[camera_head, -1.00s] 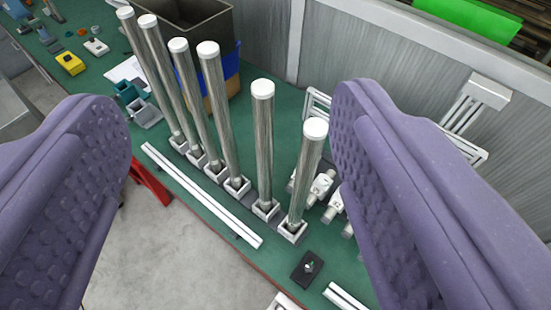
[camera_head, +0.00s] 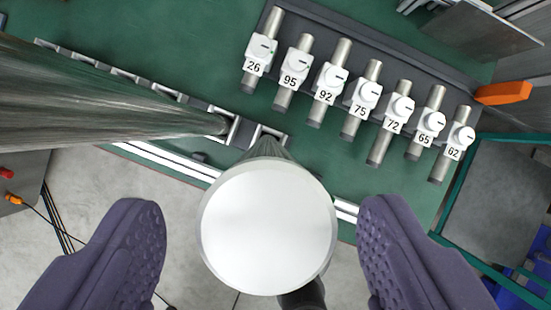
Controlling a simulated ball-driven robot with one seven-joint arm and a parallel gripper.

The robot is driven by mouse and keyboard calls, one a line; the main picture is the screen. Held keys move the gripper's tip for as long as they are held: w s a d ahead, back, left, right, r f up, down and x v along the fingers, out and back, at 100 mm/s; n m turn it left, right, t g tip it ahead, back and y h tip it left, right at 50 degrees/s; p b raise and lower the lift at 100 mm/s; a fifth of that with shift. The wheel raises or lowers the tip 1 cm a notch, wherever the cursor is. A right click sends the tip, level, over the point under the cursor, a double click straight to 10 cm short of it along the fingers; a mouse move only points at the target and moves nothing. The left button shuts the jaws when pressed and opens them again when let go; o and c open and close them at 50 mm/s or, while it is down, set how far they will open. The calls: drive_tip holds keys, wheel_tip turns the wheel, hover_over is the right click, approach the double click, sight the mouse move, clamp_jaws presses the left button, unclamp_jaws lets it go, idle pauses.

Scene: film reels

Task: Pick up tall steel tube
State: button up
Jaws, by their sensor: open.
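A tall steel tube (camera_head: 267,228) stands upright almost directly under the camera. Its round white cap fills the lower middle and hides most of its body and base holder. My gripper (camera_head: 265,250) is open, with one purple padded finger on each side of the cap and a gap on both sides. Neither finger appears to touch the tube. Another steel tube (camera_head: 100,105) stretches in from the left edge, with its top out of view. Its foot sits in a square holder beside the first tube's holder.
A rack (camera_head: 395,40) holds several short cylinders with numbered white tags (camera_head: 328,83) on the green bench (camera_head: 190,45). A white rail (camera_head: 165,160) runs along the bench's front edge. An orange object (camera_head: 503,93) and a grey tray (camera_head: 500,190) lie right. Grey floor shows below.

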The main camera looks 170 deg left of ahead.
sight(267, 147)
drive_tip(key=x, duration=0.5)
drive_tip(key=shift+d+b, duration=0.15)
drive_tip(key=shift+b, duration=0.2)
drive_tip(key=shift+c, duration=0.2)
clamp_jaws()
